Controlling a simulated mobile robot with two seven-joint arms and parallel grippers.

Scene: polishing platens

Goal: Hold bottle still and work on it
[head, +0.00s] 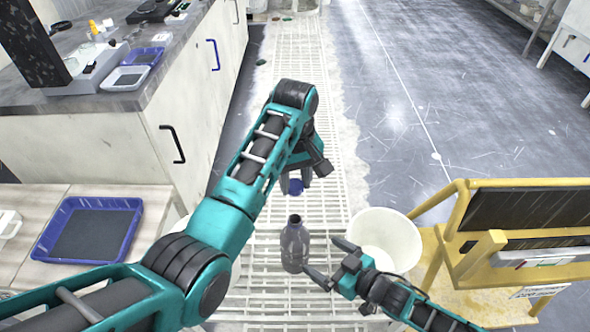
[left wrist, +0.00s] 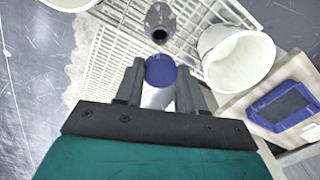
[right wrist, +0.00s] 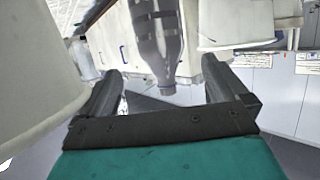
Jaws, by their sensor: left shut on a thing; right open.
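The bottle (head: 295,246) is grey, see-through and upright, with an open dark mouth, in the middle of the head view. It also shows near the top of the left wrist view (left wrist: 160,21). My left gripper (head: 292,184) is shut on a blue cap (left wrist: 160,70), above and beyond the bottle in the head view. My right gripper (head: 331,262) is open just right of the bottle, its fingers pointing towards it. In the right wrist view the bottle (right wrist: 155,40) appears neck-down ahead of the open fingers. Whether they touch it is unclear.
A white bucket (head: 386,240) stands right of the bottle, close to my right gripper. A yellow frame (head: 450,240) stands further right. A blue tray (head: 137,207) lies on the bench at left. A white grating (head: 330,120) runs along the floor.

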